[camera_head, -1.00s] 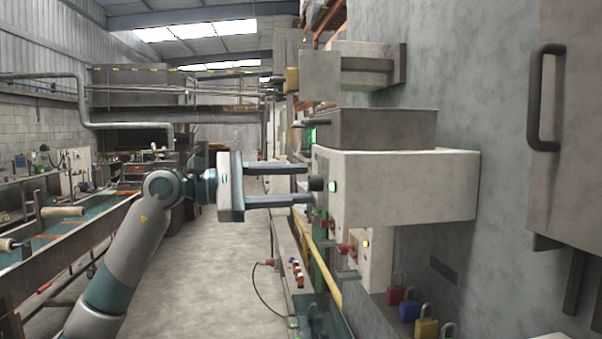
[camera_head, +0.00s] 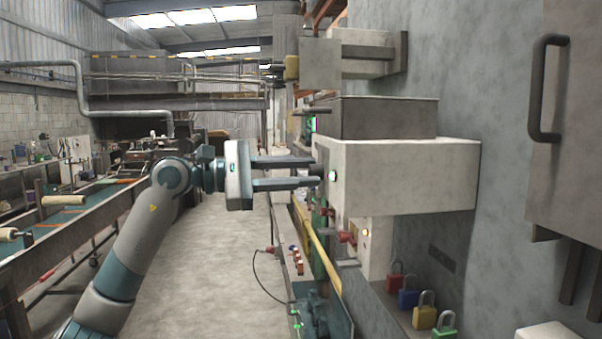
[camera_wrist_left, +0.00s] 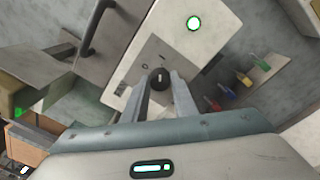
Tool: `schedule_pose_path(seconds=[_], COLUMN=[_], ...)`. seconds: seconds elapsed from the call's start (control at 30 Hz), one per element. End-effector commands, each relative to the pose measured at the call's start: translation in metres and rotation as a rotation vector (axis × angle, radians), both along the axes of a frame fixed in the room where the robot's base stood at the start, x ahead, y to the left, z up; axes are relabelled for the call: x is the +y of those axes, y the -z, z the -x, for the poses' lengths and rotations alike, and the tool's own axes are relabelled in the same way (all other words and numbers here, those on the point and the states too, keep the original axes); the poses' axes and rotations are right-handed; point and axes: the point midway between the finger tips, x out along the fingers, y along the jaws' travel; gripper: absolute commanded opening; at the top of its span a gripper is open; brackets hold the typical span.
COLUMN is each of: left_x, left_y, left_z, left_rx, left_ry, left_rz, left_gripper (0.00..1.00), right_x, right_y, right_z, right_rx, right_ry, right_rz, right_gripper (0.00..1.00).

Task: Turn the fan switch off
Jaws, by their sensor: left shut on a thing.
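The fan switch appears to be the round black knob (camera_wrist_left: 159,78) on the grey plate of a pale box (camera_head: 400,178) on the right wall. In the head view the fingertips mostly hide the knob. My right gripper is not in view.
A smaller box with a red knob (camera_head: 347,238) and a yellow lamp sits below. A grey door with a dark handle (camera_head: 543,90) is at right. The floor (camera_head: 220,270) left of the box is clear.

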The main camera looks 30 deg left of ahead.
Motion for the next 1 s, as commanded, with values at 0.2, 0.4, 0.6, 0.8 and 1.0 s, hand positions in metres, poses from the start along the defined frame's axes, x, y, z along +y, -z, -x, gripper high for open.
schedule_pose_path(seconds=[0.2, 0.4, 0.6, 0.8, 1.0], left_x=[-0.0002, 0.0004, 0.0006, 0.0010, 0.0018], left_y=[0.0005, 0.0001, -0.0012, -0.0021, -0.0030], left_z=[-0.0003, -0.0004, -0.0010, -0.0016, -0.0022], left_rx=[0.052, 0.148, 0.281, 0.434, 0.583], left_ry=[0.000, 0.000, -0.001, -0.001, -0.002], left_rz=[0.036, 0.107, 0.209, 0.324, 0.437], left_gripper=[0.03, 0.03, 0.03, 0.03, 0.03], right_x=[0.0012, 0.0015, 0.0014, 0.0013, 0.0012], right_y=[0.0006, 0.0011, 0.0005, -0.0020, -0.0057], right_z=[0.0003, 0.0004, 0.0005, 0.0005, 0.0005], right_rx=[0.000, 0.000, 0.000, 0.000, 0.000], right_ry=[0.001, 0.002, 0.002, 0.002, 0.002], right_rz=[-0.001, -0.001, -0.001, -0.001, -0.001], right_gripper=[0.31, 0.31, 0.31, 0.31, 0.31])
